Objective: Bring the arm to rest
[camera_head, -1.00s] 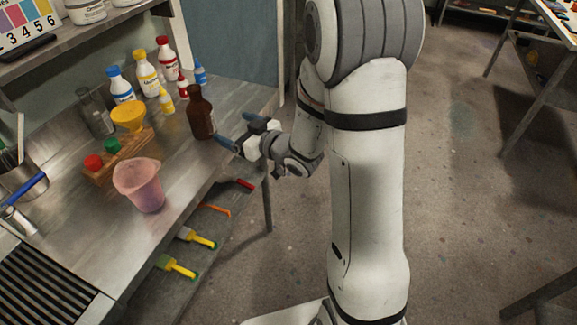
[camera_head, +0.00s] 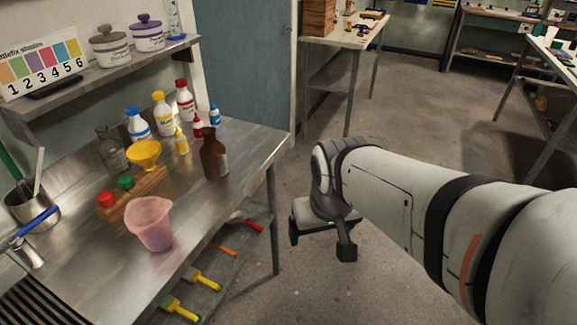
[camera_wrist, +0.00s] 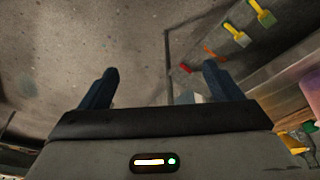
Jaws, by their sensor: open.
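My gripper (camera_head: 322,238) hangs over the open floor to the right of the metal bench (camera_head: 255,150) in the head view. Its two fingers are apart with nothing between them. In the wrist view my gripper (camera_wrist: 160,85) also shows its dark fingers spread, with bare floor between and beyond them. My arm reaches in from the lower right of the head view. The gripper is clear of the brown bottle (camera_head: 214,155), which stands upright near the bench's right edge.
On the bench stand a pink translucent beaker (camera_head: 150,222), a yellow funnel (camera_head: 145,154) and several capped bottles. Brushes with yellow handles (camera_head: 203,278) lie on the shelf below. A second table (camera_head: 345,38) stands behind. Open floor (camera_head: 415,120) lies between the tables.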

